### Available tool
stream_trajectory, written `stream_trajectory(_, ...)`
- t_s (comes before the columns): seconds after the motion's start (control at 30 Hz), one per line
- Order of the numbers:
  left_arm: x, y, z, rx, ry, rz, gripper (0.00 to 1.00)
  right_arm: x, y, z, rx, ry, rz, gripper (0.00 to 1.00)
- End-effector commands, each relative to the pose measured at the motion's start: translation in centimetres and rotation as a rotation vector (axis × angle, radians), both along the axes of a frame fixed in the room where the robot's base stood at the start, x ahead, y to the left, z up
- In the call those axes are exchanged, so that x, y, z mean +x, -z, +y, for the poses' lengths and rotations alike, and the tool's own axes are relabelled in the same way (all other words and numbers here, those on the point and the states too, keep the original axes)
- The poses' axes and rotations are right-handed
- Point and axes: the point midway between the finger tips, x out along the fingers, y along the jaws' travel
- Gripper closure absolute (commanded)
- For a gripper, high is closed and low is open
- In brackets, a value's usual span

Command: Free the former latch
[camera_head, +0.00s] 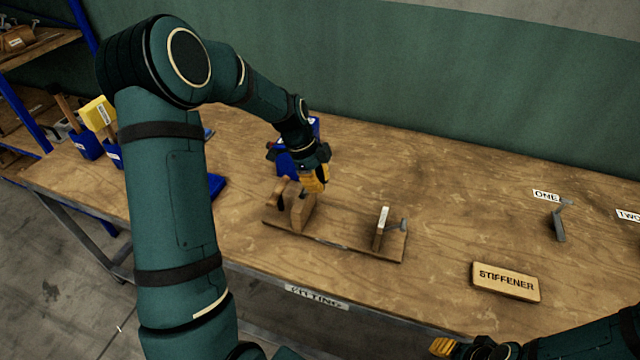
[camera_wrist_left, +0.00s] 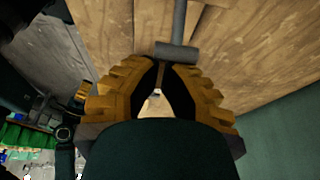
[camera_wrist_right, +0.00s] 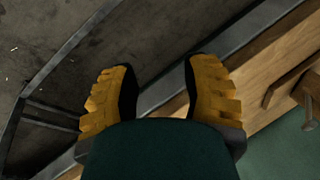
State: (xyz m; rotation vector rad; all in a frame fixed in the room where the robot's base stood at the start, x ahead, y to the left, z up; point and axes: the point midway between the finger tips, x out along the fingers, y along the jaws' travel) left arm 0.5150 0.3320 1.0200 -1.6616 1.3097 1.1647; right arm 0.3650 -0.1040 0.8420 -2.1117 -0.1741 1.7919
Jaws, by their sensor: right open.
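The wooden former (camera_head: 345,242) lies on the bench, with a wooden block at its left end and a thin upright piece with a white label (camera_head: 382,228) towards its right. A grey handle (camera_head: 402,224) sits beside that piece. My left gripper (camera_head: 316,184) is just above and behind the wooden block. In the left wrist view its fingertips (camera_wrist_left: 161,66) are close together, and a grey T-shaped bar (camera_wrist_left: 177,50) lies just beyond them. I cannot tell whether they grip anything. My right gripper (camera_wrist_right: 160,75) is open and empty by the bench's front edge.
A wooden block marked STIFFENER (camera_head: 506,281) lies to the right. A grey tool (camera_head: 558,224) lies near the ONE label (camera_head: 546,195). Blue holders (camera_head: 88,145) and a yellow-headed mallet (camera_head: 98,112) stand at the left.

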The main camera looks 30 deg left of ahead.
Motion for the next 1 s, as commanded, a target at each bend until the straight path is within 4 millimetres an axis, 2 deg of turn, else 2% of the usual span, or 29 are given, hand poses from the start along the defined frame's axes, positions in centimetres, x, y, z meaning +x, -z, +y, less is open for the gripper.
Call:
stream_trajectory(0.4, -0.4, -0.4, 1.9, -0.208, -0.007, -0.051, 1.0, -0.3, 2.6, 0.1, -0.001, -0.006, 0.008, 0.53)
stream_trajectory(1.0, -0.9, -0.9, 3.6, -0.423, -0.004, -0.1, 1.0, -1.1, 4.9, 0.3, 0.003, -0.02, 0.025, 0.53)
